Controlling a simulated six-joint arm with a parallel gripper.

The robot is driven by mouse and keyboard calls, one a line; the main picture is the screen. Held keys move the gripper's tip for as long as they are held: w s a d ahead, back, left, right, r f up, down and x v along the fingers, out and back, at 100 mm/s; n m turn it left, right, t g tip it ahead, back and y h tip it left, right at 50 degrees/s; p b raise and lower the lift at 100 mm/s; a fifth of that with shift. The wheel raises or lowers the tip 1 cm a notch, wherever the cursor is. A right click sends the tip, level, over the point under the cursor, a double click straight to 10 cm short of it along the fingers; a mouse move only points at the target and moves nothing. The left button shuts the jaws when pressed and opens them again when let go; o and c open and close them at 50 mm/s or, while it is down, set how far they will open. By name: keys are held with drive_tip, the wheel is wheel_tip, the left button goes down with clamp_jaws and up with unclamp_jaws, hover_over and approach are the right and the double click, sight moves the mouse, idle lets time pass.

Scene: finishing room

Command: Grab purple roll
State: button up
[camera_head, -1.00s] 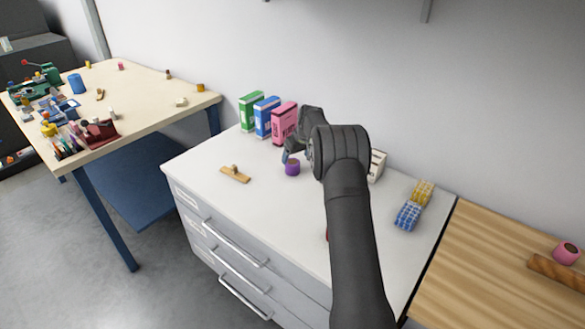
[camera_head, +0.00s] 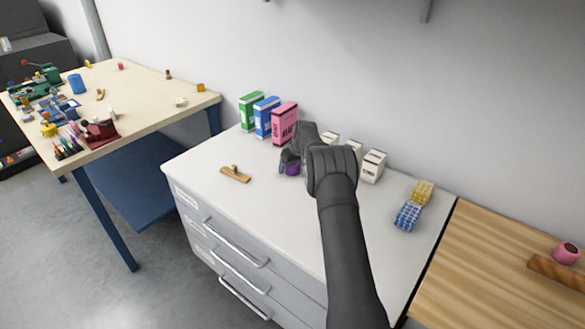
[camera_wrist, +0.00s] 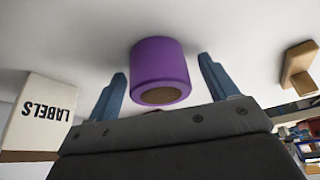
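The purple roll (camera_head: 293,169) stands on the white cabinet top (camera_head: 214,186), in front of the pink box. In the wrist view the purple roll (camera_wrist: 160,68) lies between the two blue fingers of my gripper (camera_wrist: 163,85). The fingers are spread, with a gap visible on each side of the roll. In the head view my gripper (camera_head: 289,164) is low at the roll and partly covers it. My wrist hides some of the cabinet top behind it.
Green (camera_head: 251,111), blue (camera_head: 267,117) and pink (camera_head: 285,123) boxes stand behind the roll. A wooden handled block (camera_head: 235,174) lies to its left. White boxes, one a labels box (camera_wrist: 42,115), stand to the right. Blue (camera_head: 408,216) and yellow (camera_head: 423,193) checked items lie farther right.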

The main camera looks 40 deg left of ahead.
drive_tip(key=c, duration=1.1)
drive_tip(key=shift+o, duration=0.2)
